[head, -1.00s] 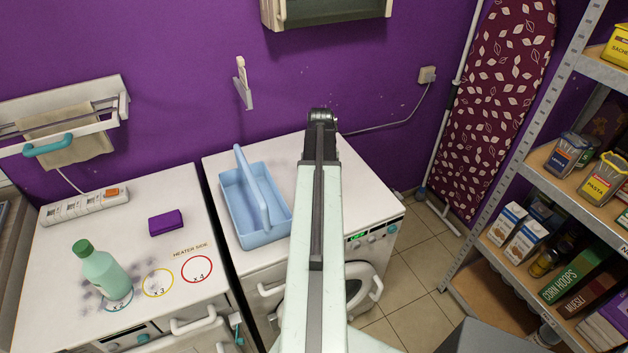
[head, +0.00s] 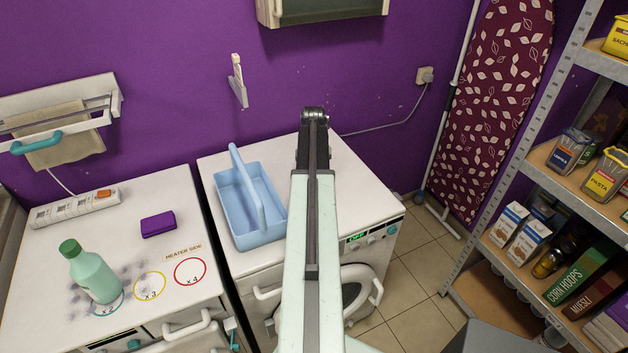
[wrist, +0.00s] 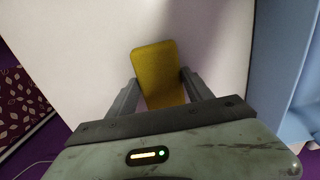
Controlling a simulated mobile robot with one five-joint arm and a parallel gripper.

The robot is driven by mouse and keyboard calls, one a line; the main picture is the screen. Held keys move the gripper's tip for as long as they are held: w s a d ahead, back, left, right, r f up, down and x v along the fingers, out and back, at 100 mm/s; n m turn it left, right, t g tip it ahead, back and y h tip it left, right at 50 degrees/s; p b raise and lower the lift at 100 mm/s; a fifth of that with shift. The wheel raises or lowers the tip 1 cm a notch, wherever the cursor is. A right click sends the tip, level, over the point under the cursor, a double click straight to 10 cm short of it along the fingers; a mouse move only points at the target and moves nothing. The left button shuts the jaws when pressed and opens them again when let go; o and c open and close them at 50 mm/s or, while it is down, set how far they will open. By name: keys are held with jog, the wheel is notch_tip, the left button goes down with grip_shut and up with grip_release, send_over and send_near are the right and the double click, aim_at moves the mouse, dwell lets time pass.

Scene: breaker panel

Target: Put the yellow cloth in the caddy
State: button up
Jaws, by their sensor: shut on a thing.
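The yellow cloth (wrist: 160,62) is a flat yellow pad between the two fingers of my gripper (wrist: 159,80) in the wrist view. The fingers are shut on its sides. A white surface lies behind it. The caddy (head: 232,222) is a light blue open box with a tall handle, on the white washer top in the head view, just left of my arm. Its inside looks empty where it shows. A blue surface, apparently the caddy (wrist: 284,72), also shows at the right of the wrist view, apart from the cloth. My gripper and the cloth are hidden behind my arm in the head view.
The washer (head: 345,185) has bare top right of my arm. On the left counter stand a green bottle (head: 93,276), a purple sponge (head: 158,224) and a power strip (head: 75,208). A wall bracket (head: 238,88) juts out above the caddy. A stocked shelf stands at right.

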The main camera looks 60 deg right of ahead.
jog(key=shift+f, duration=0.25)
jog(key=o, duration=1.2)
jog(key=shift+r, duration=0.1)
notch_tip(320, 180, up, 12)
jog(key=p, duration=1.2)
jog(key=shift+r, duration=0.25)
